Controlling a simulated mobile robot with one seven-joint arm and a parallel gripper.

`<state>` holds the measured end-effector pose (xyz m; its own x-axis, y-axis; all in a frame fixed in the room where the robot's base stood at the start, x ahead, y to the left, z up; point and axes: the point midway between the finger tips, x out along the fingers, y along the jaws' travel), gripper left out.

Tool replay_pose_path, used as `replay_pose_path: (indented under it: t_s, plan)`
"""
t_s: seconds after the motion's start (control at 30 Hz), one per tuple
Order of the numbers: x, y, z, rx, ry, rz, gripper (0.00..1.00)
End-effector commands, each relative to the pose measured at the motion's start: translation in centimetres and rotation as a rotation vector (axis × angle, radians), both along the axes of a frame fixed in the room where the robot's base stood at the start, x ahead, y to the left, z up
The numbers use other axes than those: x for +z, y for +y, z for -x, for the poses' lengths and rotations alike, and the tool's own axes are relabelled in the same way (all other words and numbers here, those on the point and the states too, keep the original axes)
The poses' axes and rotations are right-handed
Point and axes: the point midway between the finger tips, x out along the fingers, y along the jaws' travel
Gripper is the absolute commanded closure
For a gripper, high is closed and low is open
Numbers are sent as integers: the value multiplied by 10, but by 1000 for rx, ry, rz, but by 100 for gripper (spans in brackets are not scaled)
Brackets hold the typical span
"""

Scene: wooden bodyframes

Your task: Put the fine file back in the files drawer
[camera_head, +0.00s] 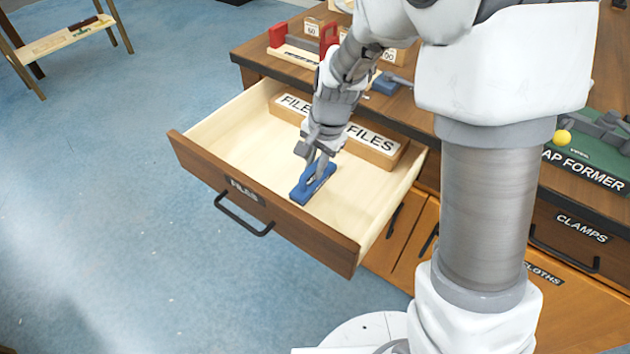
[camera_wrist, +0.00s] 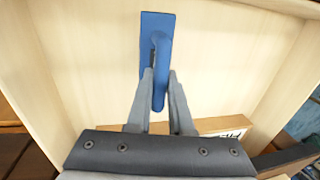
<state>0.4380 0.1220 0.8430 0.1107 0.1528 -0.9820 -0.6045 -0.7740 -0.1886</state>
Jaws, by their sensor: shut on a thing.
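The files drawer (camera_head: 225,150) is pulled open, with a dark wooden front labelled FILES and a pale interior. My gripper (camera_head: 318,168) reaches down into it. It is shut on a blue tool (camera_head: 305,192), which I take to be the fine file; it has a flat blue plate and a raised handle. In the wrist view my gripper's fingers (camera_wrist: 160,78) close on the handle of the blue tool (camera_wrist: 157,22). The pale drawer floor (camera_wrist: 90,60) lies beneath it. I cannot tell whether the plate touches the floor.
Wooden blocks labelled FILES (camera_head: 375,145) stand at the drawer's back. A red-handled tool (camera_head: 300,45) and another blue tool (camera_head: 388,84) are on the bench. A green board (camera_head: 590,155) lies to the right, above the clamps drawer (camera_head: 580,235). The drawer's left part is clear.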

Motion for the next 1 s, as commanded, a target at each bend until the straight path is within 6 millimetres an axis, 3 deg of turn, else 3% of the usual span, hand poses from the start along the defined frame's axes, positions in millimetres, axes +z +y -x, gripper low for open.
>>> replay_pose_path:
  t_s: [0.3,0.67,0.7,0.83,1.0]
  plan:
    - [-38,0,0,-1,2,0,100]
    - [-41,0,0,0,0,0,100]
    - [-40,0,0,0,0,0,75]
    - [-40,0,0,0,1,1,52]
    - [-41,-1,1,0,3,2,51]
